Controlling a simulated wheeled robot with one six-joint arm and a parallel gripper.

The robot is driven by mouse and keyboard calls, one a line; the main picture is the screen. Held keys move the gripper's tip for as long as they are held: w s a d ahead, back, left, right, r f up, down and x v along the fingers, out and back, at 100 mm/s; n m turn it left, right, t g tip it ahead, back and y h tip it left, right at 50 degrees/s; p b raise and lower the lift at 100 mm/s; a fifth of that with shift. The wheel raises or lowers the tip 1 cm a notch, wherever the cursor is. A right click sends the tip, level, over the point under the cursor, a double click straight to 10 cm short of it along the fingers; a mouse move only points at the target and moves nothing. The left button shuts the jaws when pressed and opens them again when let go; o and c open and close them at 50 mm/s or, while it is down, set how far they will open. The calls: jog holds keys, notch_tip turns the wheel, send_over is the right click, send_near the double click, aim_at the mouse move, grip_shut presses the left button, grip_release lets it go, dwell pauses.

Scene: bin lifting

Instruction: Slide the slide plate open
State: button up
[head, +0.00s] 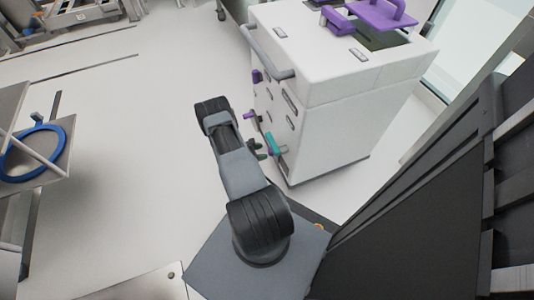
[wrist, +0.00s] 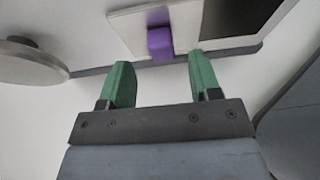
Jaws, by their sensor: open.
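A purple block-shaped knob (wrist: 160,44) stands on a pale plate (wrist: 128,22) in the wrist view, with a dark area at the plate's right. I take this plate to be the slide plate. My gripper (wrist: 162,80) is open, its two green fingers apart with nothing between them. The knob lies just beyond the fingertips, roughly centred between them; no touch shows. In the head view my gripper (head: 263,147) is low beside the left face of the white cabinet (head: 335,125), partly hidden by my arm. A small purple part (head: 250,116) shows near that face.
A grey bar handle (head: 268,58) sticks out from the cabinet's upper left face. Purple handled parts (head: 380,12) sit on its top by an opening. A stand with a blue ring (head: 30,150) is at the far left. Open floor (head: 130,130) lies left of my arm.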

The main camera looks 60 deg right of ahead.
jog(key=shift+b+x, duration=0.4)
jog(key=shift+x, duration=1.5)
jog(key=shift+c, duration=0.3)
grip_shut()
jog(key=shift+s, duration=0.1)
